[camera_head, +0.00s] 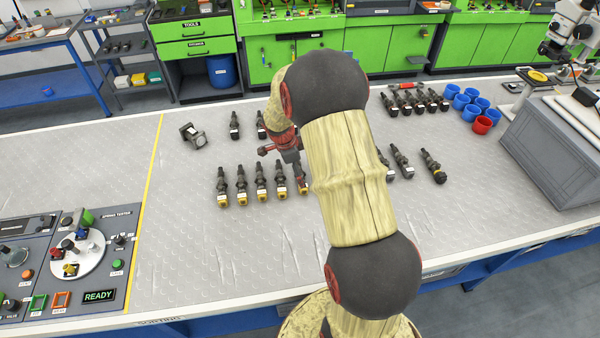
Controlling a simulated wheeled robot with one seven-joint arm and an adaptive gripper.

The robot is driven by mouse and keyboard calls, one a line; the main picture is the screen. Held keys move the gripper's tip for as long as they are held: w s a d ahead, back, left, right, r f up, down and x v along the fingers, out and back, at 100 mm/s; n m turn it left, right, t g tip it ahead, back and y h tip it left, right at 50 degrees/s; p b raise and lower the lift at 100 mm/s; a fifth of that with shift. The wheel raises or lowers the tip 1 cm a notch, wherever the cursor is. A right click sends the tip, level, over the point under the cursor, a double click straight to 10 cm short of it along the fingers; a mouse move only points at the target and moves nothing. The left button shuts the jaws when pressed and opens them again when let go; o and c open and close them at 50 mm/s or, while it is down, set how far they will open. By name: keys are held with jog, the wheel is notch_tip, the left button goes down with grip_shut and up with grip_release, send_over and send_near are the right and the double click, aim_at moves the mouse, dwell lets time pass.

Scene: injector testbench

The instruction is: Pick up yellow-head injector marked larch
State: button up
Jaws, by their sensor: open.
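Several yellow-head injectors stand or lie in a row on the grey bench mat, left of my arm. They are dark with yellow lower ends and small white labels: the leftmost (222,190), then others (241,190), (261,186) and (280,184) to its right. The labels are too small to read, so I cannot tell which one is marked larch.
A dark part (192,136) and dark injectors (234,125) lie behind the row. Blue cups (461,102) and a red cup (482,124) stand farther right. A tester panel (70,260) is at left.

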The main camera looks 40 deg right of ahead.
jog(key=x, duration=0.7)
jog(key=shift+s+f, duration=0.1)
jog(key=shift+c, duration=0.4)
jog(key=shift+s+a+f, duration=0.1)
jog(key=shift+s, duration=0.1)
jog(key=c, duration=1.9)
